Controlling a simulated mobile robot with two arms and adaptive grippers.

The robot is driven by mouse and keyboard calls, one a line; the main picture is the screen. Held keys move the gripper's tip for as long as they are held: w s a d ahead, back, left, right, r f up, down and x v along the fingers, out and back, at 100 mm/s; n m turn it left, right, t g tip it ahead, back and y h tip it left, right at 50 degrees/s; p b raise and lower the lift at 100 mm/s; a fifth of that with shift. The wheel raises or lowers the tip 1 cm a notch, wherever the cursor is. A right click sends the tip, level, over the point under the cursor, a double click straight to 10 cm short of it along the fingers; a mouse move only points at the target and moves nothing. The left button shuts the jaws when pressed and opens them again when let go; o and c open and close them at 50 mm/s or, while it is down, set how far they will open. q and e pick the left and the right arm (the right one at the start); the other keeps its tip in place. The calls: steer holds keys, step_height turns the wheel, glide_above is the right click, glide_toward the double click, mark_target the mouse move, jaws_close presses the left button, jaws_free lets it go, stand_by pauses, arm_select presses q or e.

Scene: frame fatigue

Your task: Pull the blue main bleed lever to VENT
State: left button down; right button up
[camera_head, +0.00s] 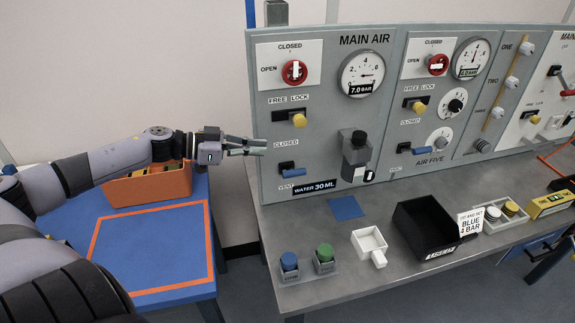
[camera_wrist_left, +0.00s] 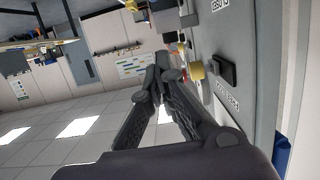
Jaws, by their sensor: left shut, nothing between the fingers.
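The blue main bleed lever (camera_head: 293,172) sticks out of a black mount at the lower left of the MAIN AIR panel (camera_head: 330,120). It lies between a CLOSED label above and a VENT label below; its exact setting is hard to tell. My left gripper (camera_head: 264,148) is shut and empty, in front of the panel's left edge, up and left of the lever and apart from it in the picture. The left wrist view shows its closed fingers (camera_wrist_left: 153,80) near a yellow knob (camera_wrist_left: 195,70). My right gripper is not in view.
The yellow lock knob (camera_head: 299,120) sits above the lever, and a black regulator (camera_head: 356,150) to its right. Below are a blue pad (camera_head: 346,208), blue (camera_head: 289,261) and green (camera_head: 325,252) knobs, and a white tray (camera_head: 369,243). An orange bin (camera_head: 150,188) stands under my left arm.

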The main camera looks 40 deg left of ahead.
arm_select(q)
steer(key=p, duration=0.1)
glide_above(288, 177)
steer(key=shift+w+a+f, duration=0.1)
steer(key=shift+a+f, duration=0.1)
steer(key=shift+f, duration=0.2)
steer(key=shift+w+a+f, duration=0.1)
steer(key=shift+a+f, duration=0.05)
steer(key=shift+f, duration=0.25)
step_height(288, 177, down, 4)
steer(key=shift+w+d+r+p, duration=0.15)
steer(key=shift+r+p, duration=0.1)
steer(key=shift+p, duration=0.15)
steer(key=shift+f, duration=0.5)
steer(key=shift+s+d+f, duration=0.15)
steer(key=shift+s+f, duration=0.05)
steer(key=shift+s, duration=0.1)
steer(key=shift+m, duration=0.3)
